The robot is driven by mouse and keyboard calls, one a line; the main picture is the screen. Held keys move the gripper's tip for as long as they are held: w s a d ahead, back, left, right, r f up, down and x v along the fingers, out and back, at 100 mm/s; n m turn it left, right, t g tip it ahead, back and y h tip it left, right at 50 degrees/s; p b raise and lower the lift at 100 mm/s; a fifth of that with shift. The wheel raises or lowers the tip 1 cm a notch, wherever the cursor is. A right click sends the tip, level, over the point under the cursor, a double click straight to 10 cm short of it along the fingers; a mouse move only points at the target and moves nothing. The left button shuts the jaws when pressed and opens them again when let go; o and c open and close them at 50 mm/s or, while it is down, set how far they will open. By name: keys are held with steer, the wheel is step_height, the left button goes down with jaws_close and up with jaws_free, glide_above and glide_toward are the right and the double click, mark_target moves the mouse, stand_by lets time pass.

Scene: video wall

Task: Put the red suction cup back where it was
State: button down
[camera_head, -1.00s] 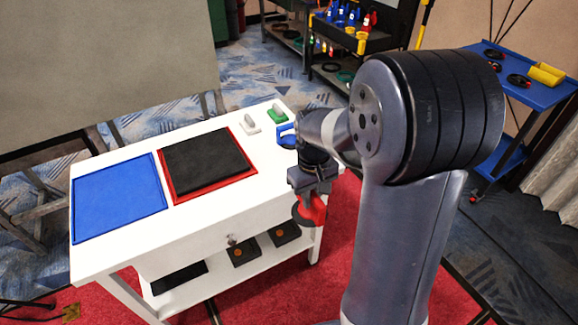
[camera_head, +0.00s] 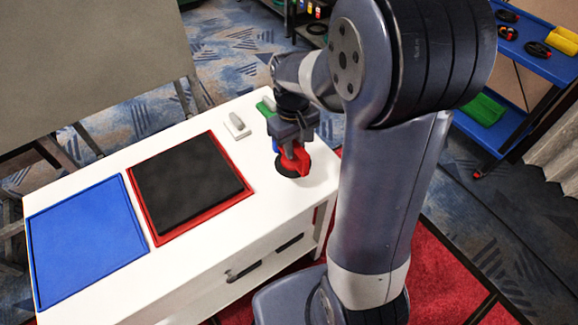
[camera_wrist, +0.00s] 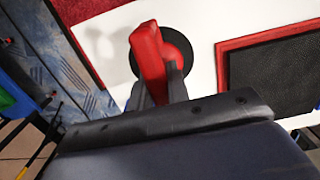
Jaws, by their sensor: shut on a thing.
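The red suction cup (camera_head: 301,160) has a red handle and a black round pad. My gripper (camera_head: 292,148) is shut on its handle and holds it upright at the right end of the white table (camera_head: 190,270). The pad is over or on the tabletop; I cannot tell whether it touches. In the wrist view the red handle (camera_wrist: 147,55) sits between my fingers (camera_wrist: 158,92), with the black pad (camera_wrist: 178,50) beyond it against the white top. Behind my gripper stand a grey-white suction cup (camera_head: 237,126) and a green one (camera_head: 264,107); a blue one is mostly hidden.
A red-rimmed tray with a black mat (camera_head: 190,180) and a blue tray (camera_head: 88,240) lie on the table, left of my gripper. A large grey panel (camera_head: 80,70) stands behind. A blue cart (camera_head: 548,75) stands at the right. Bare tabletop lies between the black mat and the suction cup.

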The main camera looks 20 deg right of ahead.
step_height(320, 180, down, 9)
stand_by(0.4)
steer(key=shift+f, duration=0.2)
steer(key=c, duration=1.4)
jaws_free()
steer(key=shift+s, duration=0.1)
steer(key=shift+o, duration=0.2)
steer(key=shift+r, duration=0.15)
steer(key=r, duration=1.2)
steer(key=shift+w+a, duration=0.1)
steer(key=shift+w, duration=0.2)
